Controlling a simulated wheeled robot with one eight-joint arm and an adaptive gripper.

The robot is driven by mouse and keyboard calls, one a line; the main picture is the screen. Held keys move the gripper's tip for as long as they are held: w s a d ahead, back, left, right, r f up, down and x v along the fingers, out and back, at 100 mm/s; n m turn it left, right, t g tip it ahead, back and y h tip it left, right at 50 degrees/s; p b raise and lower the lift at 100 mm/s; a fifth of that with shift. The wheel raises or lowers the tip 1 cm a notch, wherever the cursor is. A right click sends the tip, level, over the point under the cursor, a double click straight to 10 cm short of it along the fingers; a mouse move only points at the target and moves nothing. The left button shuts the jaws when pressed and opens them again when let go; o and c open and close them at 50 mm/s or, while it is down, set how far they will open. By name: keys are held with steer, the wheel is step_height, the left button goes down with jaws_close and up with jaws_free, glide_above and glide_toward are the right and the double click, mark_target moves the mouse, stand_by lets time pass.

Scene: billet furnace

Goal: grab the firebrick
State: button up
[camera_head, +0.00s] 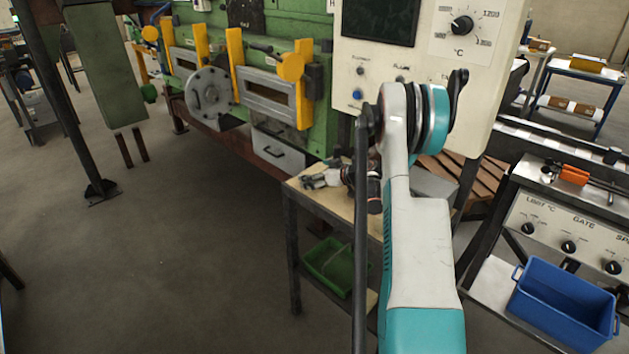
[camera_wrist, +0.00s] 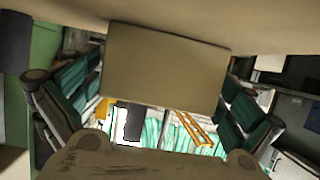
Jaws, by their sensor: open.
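A plain tan rectangular block, which looks like the firebrick (camera_wrist: 166,66), fills the middle of the wrist view. My gripper (camera_wrist: 160,78) is open, with one dark, teal-padded finger at each side of the block. A gap shows between each finger and the block, so neither seems to touch it. How far the block reaches between the fingers is hard to tell. In the head view my arm hides much of the small tabletop (camera_head: 304,190), and I cannot make out the brick there.
A grey item (camera_head: 319,180) lies on the table's left part. A green bin (camera_head: 330,265) sits on its lower shelf. A blue bin (camera_head: 562,305) is at right.

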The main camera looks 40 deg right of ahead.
steer(key=c, duration=1.2)
steer(key=shift+r, duration=0.1)
